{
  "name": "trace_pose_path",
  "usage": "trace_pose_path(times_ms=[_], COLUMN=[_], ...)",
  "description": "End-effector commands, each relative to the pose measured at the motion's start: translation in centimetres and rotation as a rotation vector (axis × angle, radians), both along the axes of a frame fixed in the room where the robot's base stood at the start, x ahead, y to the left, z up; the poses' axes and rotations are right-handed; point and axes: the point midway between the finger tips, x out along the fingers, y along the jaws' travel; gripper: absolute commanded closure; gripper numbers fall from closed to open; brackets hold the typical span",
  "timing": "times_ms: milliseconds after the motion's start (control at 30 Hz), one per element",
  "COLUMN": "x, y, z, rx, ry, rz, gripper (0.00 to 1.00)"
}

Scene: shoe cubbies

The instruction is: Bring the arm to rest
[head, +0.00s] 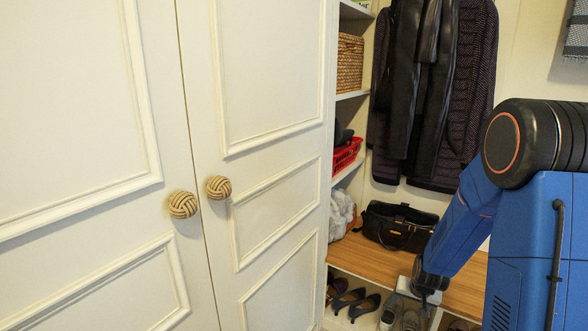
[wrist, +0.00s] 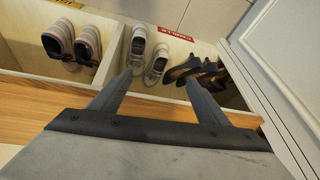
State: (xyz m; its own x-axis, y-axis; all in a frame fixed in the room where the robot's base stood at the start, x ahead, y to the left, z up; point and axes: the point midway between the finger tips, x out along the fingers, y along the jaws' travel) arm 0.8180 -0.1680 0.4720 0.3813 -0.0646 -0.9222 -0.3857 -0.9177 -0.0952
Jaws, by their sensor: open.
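My blue arm (head: 462,221) comes in from the right in the head view and reaches down to the bench. My gripper (head: 427,285) hangs at its end, in front of the bench's front edge and above the shoe cubbies. In the wrist view the gripper (wrist: 160,88) has its two dark fingers wide apart. Nothing is between them. A pair of grey-white shoes (wrist: 138,46) stands in the cubby beyond the fingertips.
A closed white cabinet with knotted knobs (head: 218,187) fills the left. The wooden bench (head: 365,255) bears a black bag (head: 398,226). Dark coats (head: 432,90) hang above it. Shelves hold a red basket (head: 346,156) and a wicker basket (head: 349,63). More shoes (wrist: 73,43) stand in the left cubby.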

Motion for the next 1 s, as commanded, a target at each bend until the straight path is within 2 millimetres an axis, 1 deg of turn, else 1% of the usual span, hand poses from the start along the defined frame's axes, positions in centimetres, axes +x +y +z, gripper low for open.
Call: trace_pose_path(times_ms=[33,100,267,400,667,800,1000], x=[-0.3,-1.0,-2.8,-4.8,-9.1,-11.8,-16.0], y=[0.5,1.2,2.7,3.9,6.0,6.9,8.1], z=[1.6,3.5,7.6,10.9,16.5,19.1,22.4], rx=[0.0,0.002,0.002,0.0,-0.008,-0.017,-0.03], ry=[-0.007,-0.008,-0.012,-0.014,-0.016,-0.016,-0.017], rz=[0.014,0.033,0.076,0.113,0.18,0.215,0.263], gripper=[0.3,0.3,0.3,0.3,0.3,0.3,0.3])
